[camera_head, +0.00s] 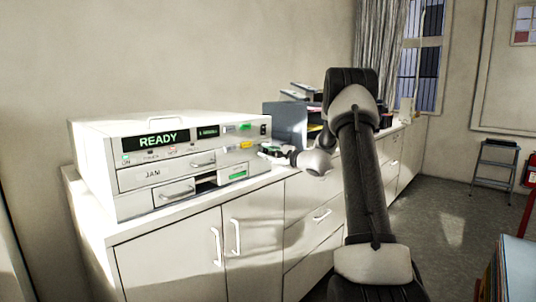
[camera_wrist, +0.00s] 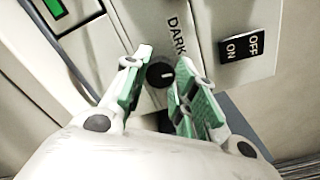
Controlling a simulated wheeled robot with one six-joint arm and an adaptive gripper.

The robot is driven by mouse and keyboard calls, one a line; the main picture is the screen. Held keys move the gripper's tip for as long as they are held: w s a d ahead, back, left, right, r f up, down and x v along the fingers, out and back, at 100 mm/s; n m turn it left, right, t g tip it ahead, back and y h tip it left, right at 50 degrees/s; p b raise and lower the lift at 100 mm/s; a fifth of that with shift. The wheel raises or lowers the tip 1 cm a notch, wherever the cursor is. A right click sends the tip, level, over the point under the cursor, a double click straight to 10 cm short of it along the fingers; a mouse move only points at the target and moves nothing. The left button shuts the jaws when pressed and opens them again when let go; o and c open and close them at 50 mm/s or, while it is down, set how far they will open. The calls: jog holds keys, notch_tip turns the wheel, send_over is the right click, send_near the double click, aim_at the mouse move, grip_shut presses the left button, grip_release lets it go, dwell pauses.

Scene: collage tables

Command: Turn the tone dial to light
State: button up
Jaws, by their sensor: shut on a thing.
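In the wrist view the tone dial (camera_wrist: 159,74) is a small round black knob with a short white mark on its face. The word DARK is printed beside it, above and to the right. No LIGHT label can be made out. My gripper (camera_wrist: 157,88) has its green-padded fingers on both sides of the dial and is shut on it. In the head view my gripper (camera_head: 269,151) is at the right end of the front of the white machine (camera_head: 135,177), and the dial cannot be made out there.
A black ON/OFF rocker switch (camera_wrist: 241,46) sits close to the right of the dial. The machine's display (camera_head: 155,140) reads READY. The machine stands on a white cabinet counter (camera_head: 120,232). A grey file holder (camera_head: 285,124) stands behind my gripper.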

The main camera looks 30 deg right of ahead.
jog(key=m, duration=0.6)
jog(key=shift+f+m, duration=0.1)
jog(key=shift+m, duration=0.2)
dwell(0.5)
jog(key=o, duration=1.1)
jog(key=shift+c, duration=0.2)
jog(key=shift+s+d, duration=0.1)
jog(key=shift+s, duration=0.05)
jog(key=v, duration=1.1)
jog(key=shift+s, duration=0.35)
jog(key=shift+d, duration=0.1)
